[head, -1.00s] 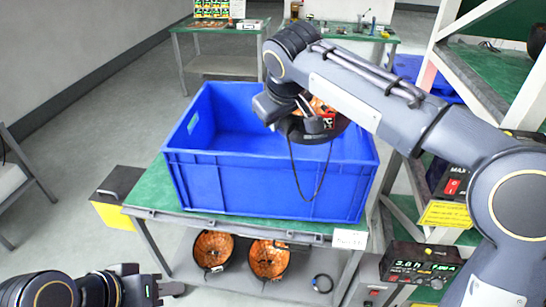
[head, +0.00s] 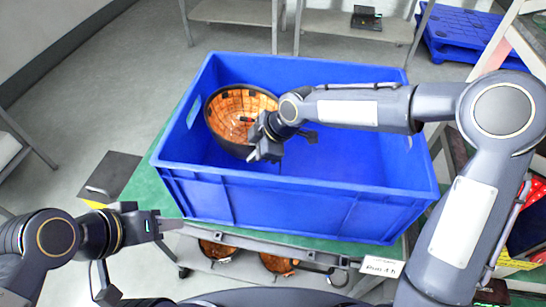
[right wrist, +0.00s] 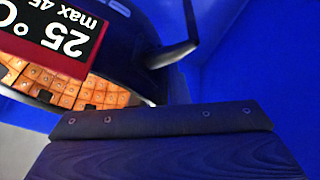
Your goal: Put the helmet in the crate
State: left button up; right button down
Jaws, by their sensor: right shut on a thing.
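The helmet (head: 236,106), a dark shell with an orange tiled lining, is inside the blue crate (head: 300,205), toward its left side. Its open side faces up toward the head camera. My right gripper (head: 258,148) reaches into the crate and is shut on the helmet's near right rim. I cannot tell whether the helmet touches the crate floor. In the right wrist view, the orange lining (right wrist: 65,88) and a dark red-edged label (right wrist: 50,30) show close to the finger. My left gripper (head: 165,226) hangs outside the crate's near left corner; whether its jaws are open is unclear.
The crate stands on a green-topped table (head: 160,190). More orange-lined shells (head: 278,263) sit on the shelf below. A rack with instruments stands at the right. The right half of the crate is empty.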

notch_tip(320, 180, down, 8)
jog(key=shift+p, duration=0.5)
jog(key=shift+s+f, duration=0.1)
jog(key=c, duration=1.4)
grip_release()
jog(key=shift+r, duration=0.2)
jog(key=b+v, duration=0.1)
jog(key=v, duration=1)
jog(key=shift+s+d+r, duration=0.15)
jog(key=shift+d+r, duration=0.05)
jog(key=shift+r, duration=0.15)
